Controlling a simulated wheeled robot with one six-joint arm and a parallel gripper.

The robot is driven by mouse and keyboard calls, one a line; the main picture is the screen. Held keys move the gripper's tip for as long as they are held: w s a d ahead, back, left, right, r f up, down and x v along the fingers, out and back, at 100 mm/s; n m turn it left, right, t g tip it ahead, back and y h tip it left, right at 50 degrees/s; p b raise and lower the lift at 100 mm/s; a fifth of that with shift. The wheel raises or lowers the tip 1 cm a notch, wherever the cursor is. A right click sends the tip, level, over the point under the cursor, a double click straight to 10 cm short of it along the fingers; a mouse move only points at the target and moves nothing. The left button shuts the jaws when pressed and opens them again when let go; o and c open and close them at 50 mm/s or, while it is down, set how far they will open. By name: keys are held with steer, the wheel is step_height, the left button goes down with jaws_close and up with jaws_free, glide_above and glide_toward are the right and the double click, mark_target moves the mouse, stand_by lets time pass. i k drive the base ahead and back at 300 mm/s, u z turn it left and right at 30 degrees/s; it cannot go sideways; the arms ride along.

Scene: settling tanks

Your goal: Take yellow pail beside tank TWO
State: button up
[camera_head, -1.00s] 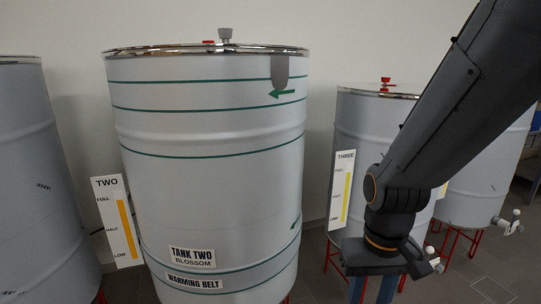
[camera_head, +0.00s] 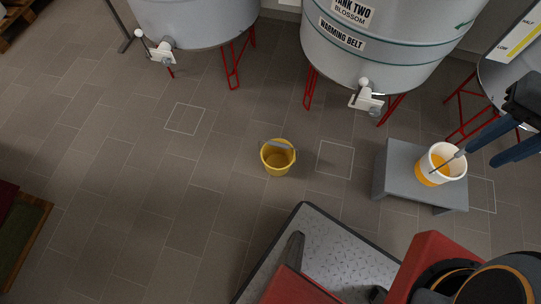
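The yellow pail (camera_head: 277,162) stands upright on the tiled floor, in front and to the left of the valve (camera_head: 366,98) of tank TWO (camera_head: 380,40). Its open top faces me, its inside looks empty, and a grey handle lies across its rim. My gripper (camera_head: 481,157) is at the right edge, far to the right of the pail. Its two blue fingers are spread apart with nothing seen between them. The fingers show close to a white-and-orange bucket in this view; whether they touch it, I cannot tell.
The white-and-orange bucket (camera_head: 431,175), with a thin rod in it, stands on a grey stool (camera_head: 393,170). Pale squares (camera_head: 336,159) mark the floor. Red tank legs (camera_head: 310,88) stand behind. My own base fills the lower right. The floor left of the pail is clear.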

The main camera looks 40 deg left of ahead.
mark_target(277, 154)
steer(key=k, duration=0.1)
steer(key=u, duration=2.9)
steer(key=k, duration=0.85)
steer(key=z, duration=1)
steer(key=i, duration=1)
steer(key=z, duration=0.35)
steer(key=k, duration=0.55)
steer(key=z, duration=0.2)
